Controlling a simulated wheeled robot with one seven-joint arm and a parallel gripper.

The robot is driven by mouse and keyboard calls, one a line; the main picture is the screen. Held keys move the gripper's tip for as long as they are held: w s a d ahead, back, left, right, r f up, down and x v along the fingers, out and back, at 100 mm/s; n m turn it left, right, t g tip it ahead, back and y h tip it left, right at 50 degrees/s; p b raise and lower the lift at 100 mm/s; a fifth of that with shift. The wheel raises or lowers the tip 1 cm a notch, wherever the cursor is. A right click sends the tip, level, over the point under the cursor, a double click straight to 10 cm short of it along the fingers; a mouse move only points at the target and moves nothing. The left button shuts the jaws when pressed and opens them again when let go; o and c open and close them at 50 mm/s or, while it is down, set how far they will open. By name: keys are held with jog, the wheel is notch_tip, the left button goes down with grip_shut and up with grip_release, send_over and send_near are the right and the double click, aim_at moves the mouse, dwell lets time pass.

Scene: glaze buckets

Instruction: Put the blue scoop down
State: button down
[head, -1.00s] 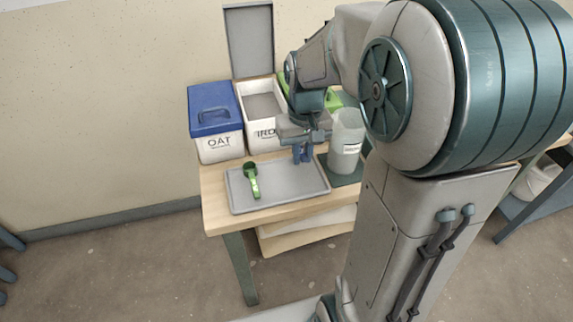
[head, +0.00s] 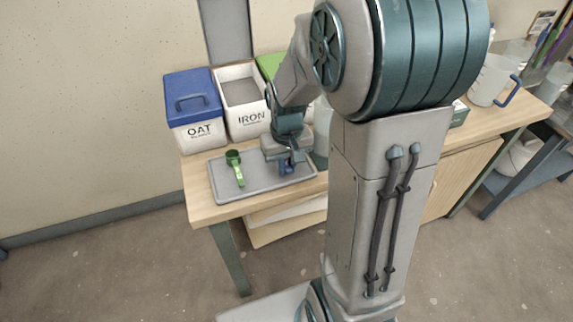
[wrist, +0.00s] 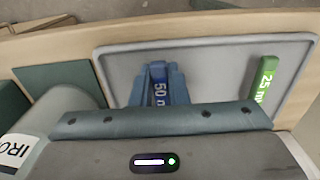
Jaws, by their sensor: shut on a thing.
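My gripper (head: 287,164) is shut on the blue scoop. The scoop's blue handle (wrist: 160,88), with a "50 m" marking, shows between the fingers in the wrist view; its bowl is hidden there. In the head view only a small blue patch (head: 285,168) shows at the fingertips. Gripper and scoop are at the right part of the grey tray (head: 258,176), low over it. I cannot tell whether the scoop touches the tray. A green scoop (head: 236,166) lies on the tray's left part; its "25 m" handle (wrist: 266,85) shows in the wrist view.
A clear container (head: 321,140) stands right of the gripper. The tray's middle is clear.

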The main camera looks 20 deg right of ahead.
jog(key=shift+f, duration=0.1)
jog(key=c, duration=1.4)
grip_release()
notch_tip(320, 180, up, 12)
jog(key=p, duration=0.2)
jog(key=s+a+t, duration=0.2)
jog(key=s+a, duration=0.1)
jog(key=s, duration=0.9)
jog(key=shift+f, duration=0.15)
jog(key=shift+a, duration=0.1)
